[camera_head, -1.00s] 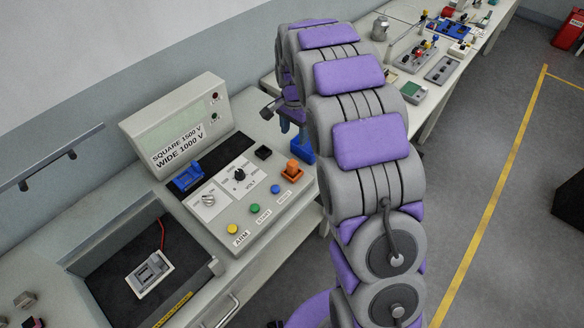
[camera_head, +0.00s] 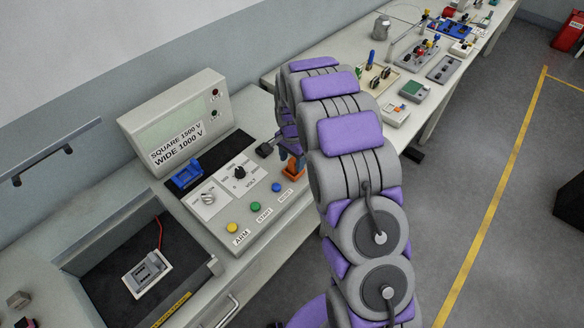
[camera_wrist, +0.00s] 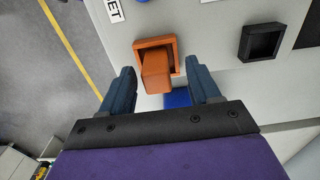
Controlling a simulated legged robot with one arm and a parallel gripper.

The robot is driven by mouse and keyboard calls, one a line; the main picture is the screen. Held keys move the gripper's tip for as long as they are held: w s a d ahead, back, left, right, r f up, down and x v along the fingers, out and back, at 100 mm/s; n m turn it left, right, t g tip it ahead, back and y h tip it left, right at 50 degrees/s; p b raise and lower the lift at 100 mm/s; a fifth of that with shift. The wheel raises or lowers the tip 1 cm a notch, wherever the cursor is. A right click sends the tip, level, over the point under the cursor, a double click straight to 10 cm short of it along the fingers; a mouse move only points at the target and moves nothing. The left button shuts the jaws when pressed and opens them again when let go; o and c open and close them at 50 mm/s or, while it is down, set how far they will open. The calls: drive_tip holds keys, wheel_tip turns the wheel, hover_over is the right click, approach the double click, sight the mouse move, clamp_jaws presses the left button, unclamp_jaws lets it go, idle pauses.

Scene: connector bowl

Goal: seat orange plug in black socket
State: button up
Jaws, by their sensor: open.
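The orange plug (camera_wrist: 157,72) is a block standing in a square orange frame (camera_wrist: 138,50) on the panel. In the wrist view it lies between the tips of my open gripper (camera_wrist: 161,74), with a gap on each side and nothing held. In the head view my gripper (camera_head: 291,156) is just above the orange plug (camera_head: 294,171) and partly covers it. The black socket (camera_wrist: 262,43) is a square black rim with a dark recess, to the right of the plug in the wrist view.
A blue piece (camera_wrist: 178,98) shows between my fingers beyond the plug. The console has a blue block (camera_head: 187,176), knobs and yellow, green and blue buttons. A raised display box (camera_head: 175,120) stands behind. A bench with other devices (camera_head: 410,90) runs to the right.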

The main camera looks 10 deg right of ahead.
drive_tip(key=shift+d+f, duration=0.1)
drive_tip(key=shift+f, duration=0.55)
drive_tip(key=shift+d+f, duration=0.1)
drive_tip(key=shift+d, duration=0.2)
drive_tip(key=shift+a, duration=0.25)
drive_tip(key=c, duration=0.9)
drive_tip(key=shift+d, duration=0.15)
drive_tip(key=shift+c, duration=0.7)
